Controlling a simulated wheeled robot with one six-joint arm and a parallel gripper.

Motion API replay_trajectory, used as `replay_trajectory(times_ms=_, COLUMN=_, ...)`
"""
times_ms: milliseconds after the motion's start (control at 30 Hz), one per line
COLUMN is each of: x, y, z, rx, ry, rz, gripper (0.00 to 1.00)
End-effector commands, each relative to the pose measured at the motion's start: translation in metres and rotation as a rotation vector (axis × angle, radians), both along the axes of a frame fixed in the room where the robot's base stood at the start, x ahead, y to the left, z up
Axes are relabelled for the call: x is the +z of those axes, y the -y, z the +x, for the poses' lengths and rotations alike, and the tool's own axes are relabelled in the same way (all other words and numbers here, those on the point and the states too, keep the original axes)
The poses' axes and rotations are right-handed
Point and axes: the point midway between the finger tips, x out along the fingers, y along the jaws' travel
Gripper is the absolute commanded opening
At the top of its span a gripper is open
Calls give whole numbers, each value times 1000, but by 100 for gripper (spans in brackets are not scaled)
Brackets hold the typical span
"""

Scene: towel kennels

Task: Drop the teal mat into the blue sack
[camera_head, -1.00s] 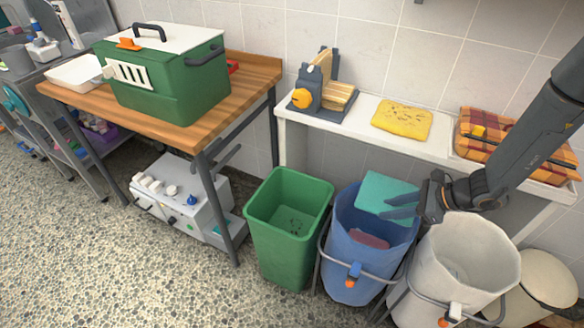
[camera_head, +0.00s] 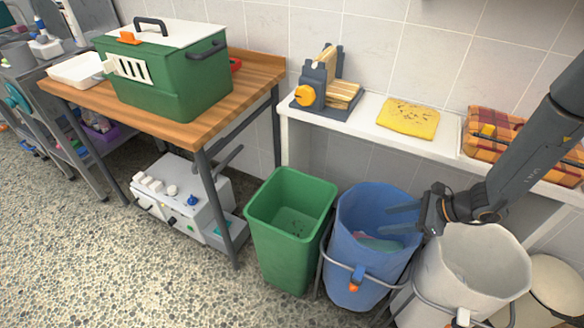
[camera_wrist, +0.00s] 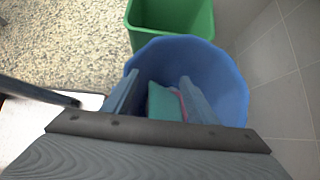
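The teal mat (camera_head: 381,244) lies inside the blue sack (camera_head: 352,271), with only part of it showing above the near rim. In the wrist view the teal mat (camera_wrist: 162,104) shows deep in the blue sack (camera_wrist: 222,72), beside a pinkish-red piece of cloth (camera_wrist: 181,104). My gripper (camera_head: 388,219) is over the opening of the sack, its fingers pointing left. The fingers are apart with nothing held between them; in the wrist view my gripper (camera_wrist: 158,88) frames the mat from above.
A green bin (camera_head: 287,249) stands left of the blue sack and a white sack (camera_head: 473,276) right of it. A shelf behind holds a yellow cloth (camera_head: 408,117) and a plaid cloth (camera_head: 490,135). A green kennel (camera_head: 165,77) sits on the wooden table at left.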

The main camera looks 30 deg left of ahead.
Motion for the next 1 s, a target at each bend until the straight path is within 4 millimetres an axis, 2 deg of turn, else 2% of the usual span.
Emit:
replay_trajectory(times_ms=267, x=7, y=8, z=1, rx=-1, ry=1, rz=0, gripper=52)
replay_trajectory(times_ms=500, x=35, y=36, z=0, rx=-2, ry=4, rz=-1, gripper=52)
replay_trajectory(times_ms=700, x=51, y=51, z=-1, rx=-1, ry=1, rz=0, gripper=52)
replay_trajectory(times_ms=1000, x=55, y=55, z=-2, rx=0, ry=0, rz=0, gripper=52)
